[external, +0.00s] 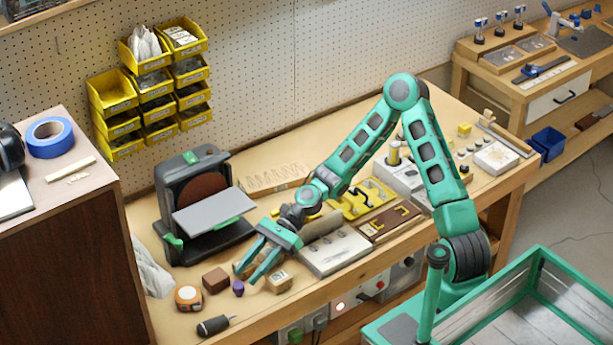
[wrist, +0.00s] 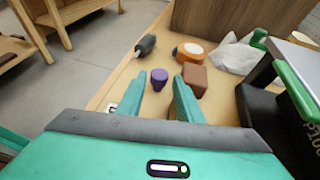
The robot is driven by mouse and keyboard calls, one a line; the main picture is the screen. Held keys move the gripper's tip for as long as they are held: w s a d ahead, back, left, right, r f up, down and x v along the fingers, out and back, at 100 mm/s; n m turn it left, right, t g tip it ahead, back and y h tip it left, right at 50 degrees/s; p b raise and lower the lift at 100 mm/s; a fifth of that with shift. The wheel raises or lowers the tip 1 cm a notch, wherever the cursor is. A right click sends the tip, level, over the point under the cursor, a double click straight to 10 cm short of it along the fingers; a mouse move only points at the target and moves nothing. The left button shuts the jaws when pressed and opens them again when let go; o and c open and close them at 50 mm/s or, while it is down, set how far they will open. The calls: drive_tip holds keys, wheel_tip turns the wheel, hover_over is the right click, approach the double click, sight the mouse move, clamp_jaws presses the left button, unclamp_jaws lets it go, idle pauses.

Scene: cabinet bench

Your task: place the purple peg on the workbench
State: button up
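The small purple peg (external: 238,288) stands on the wooden workbench (external: 262,309), near its front left part. In the wrist view the peg (wrist: 159,77) is seen beyond and between my fingertips. My gripper (external: 247,277) is open, its two teal fingers apart and pointing down and left. In the wrist view the gap between the fingers (wrist: 159,84) looks empty. I cannot tell exactly how far the fingertips are from the peg.
A brown block (external: 216,280), an orange tape measure (external: 189,298) and a dark-handled tool (external: 213,326) lie close to the peg. A tan block (external: 279,281) is beside my gripper. A sander (external: 204,205) stands behind. Bare bench shows along the front edge.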

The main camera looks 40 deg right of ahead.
drive_tip(key=shift+v, duration=3.15)
